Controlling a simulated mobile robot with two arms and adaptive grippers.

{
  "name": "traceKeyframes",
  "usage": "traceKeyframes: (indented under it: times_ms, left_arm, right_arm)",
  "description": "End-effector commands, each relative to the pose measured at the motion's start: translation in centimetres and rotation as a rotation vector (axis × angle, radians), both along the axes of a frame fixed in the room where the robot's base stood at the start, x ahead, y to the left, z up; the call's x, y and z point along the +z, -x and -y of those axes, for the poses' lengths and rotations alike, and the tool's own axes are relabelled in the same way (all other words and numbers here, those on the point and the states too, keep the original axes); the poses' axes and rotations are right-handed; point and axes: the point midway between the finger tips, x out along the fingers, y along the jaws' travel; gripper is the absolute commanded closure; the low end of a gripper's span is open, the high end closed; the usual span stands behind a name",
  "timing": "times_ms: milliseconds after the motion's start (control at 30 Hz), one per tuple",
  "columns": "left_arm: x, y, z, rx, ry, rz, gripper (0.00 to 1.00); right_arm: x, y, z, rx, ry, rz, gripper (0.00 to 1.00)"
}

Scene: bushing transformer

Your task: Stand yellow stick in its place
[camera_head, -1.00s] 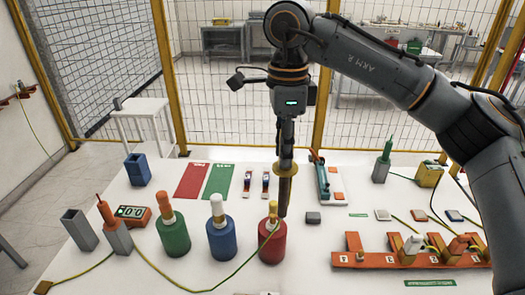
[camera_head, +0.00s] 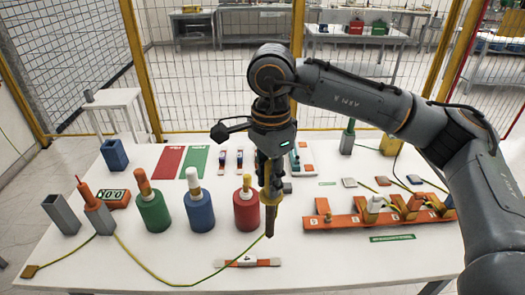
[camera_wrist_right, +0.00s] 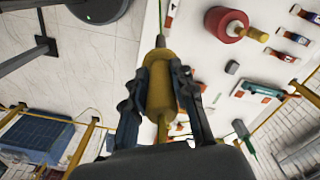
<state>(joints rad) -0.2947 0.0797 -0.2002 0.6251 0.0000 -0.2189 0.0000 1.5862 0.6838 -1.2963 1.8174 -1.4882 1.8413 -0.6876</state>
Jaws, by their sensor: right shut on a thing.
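My right gripper (camera_head: 268,182) is shut on the yellow stick (camera_head: 272,196). The stick hangs upright with its dark tip downward, just right of the red cylinder (camera_head: 246,208) in the head view. In the right wrist view the stick (camera_wrist_right: 160,92) lies between the two dark fingers of the gripper (camera_wrist_right: 162,105). A thin green line runs beyond its tip; I cannot tell whether it is joined to the stick. A yellow box-like holder (camera_head: 391,144) stands at the back right, partly hidden by my arm. My left gripper is out of view.
Blue (camera_head: 199,211) and green (camera_head: 153,210) cylinders stand left of the red one. An orange terminal rack (camera_head: 345,222) is at the right. A grey holder (camera_head: 62,214) and a blue holder (camera_head: 115,154) stand left. A yellow-green cable (camera_head: 150,272) crosses the front of the table.

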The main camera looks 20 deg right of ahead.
Motion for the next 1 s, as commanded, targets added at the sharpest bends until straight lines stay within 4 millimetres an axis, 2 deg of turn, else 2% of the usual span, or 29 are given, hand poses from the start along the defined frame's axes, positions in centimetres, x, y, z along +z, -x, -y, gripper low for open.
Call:
traceKeyframes:
  times_ms: [167,300,400,500,900,1000]
  left_arm:
    - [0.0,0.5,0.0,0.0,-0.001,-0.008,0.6]
    - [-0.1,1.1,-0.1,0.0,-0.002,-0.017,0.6]
    - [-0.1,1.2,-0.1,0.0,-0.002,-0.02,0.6]
    - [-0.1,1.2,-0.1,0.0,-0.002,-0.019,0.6]
    - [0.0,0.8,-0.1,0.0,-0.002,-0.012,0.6]
    - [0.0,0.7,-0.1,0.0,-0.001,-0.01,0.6]
  right_arm:
    - [-5.8,3.1,0.9,0.256,0.0,-0.01,1.0]
    - [-12.1,6.5,1.7,0.547,-0.005,-0.015,1.0]
    - [-16.0,8.4,2.1,0.737,-0.005,-0.01,1.0]
    - [-19.1,9.9,2.5,0.888,-0.006,-0.008,1.0]
    - [-28.1,14.4,3.6,1.317,-0.007,-0.005,1.0]
    - [-27.8,14.2,3.3,1.316,-0.009,0.003,1.0]
